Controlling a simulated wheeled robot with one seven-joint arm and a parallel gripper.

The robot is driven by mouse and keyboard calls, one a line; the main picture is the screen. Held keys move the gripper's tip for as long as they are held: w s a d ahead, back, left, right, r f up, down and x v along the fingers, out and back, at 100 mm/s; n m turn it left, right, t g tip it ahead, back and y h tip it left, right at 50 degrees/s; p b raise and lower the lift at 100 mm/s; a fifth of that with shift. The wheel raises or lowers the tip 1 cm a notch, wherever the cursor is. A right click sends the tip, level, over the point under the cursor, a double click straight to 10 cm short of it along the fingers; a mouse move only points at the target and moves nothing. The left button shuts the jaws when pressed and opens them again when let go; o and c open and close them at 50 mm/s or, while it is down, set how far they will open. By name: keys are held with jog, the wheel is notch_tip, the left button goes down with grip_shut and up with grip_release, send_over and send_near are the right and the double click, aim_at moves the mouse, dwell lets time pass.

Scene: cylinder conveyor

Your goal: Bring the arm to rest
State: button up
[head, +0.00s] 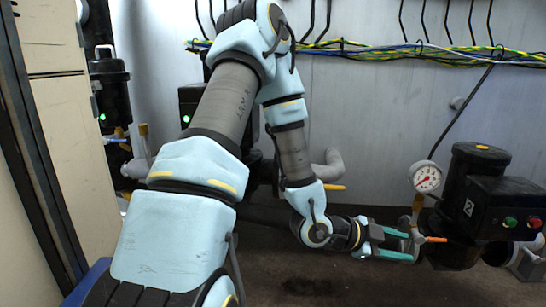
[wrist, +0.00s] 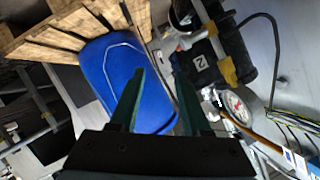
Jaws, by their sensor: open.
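My arm stretches up and forward through the middle of the head view, then bends down and to the right. My gripper (head: 412,246) points right, close to the pipework with the gauge. Its two green fingers are apart in the head view, and they also show apart in the wrist view (wrist: 160,92). I see nothing held between them.
A pressure gauge (head: 426,177) and a black valve unit (head: 485,205) with buttons stand right of my gripper. Cables (head: 380,50) run along the back wall. In the wrist view a blue barrel-like object (wrist: 110,65) lies beside wooden slats (wrist: 75,25).

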jog(key=w+a+r+n+t+y+p, duration=0.1)
jog(key=w+a+r+n+y+p, duration=0.4)
jog(key=a+r+p, duration=0.4)
jog(key=w+a+r+n+t+y+p, duration=0.2)
jog(key=w+a+r+n+y+p, duration=0.25)
jog(key=a+r+p, duration=0.5)
jog(key=s+a+r+n+g+y+p, duration=0.1)
jog(key=s+a+r+n+y+p, duration=0.1)
jog(key=s+a+r+n+p, duration=0.2)
jog(key=s+a+r+n+g+y+p, duration=0.2)
jog(key=s+a+r+n+p, duration=0.2)
jog(key=a+r+n+p, duration=0.4)
jog(key=a+r+n, duration=0.1)
jog(key=a+r, duration=0.3)
jog(key=r, duration=0.2)
jog(key=shift+a, duration=0.2)
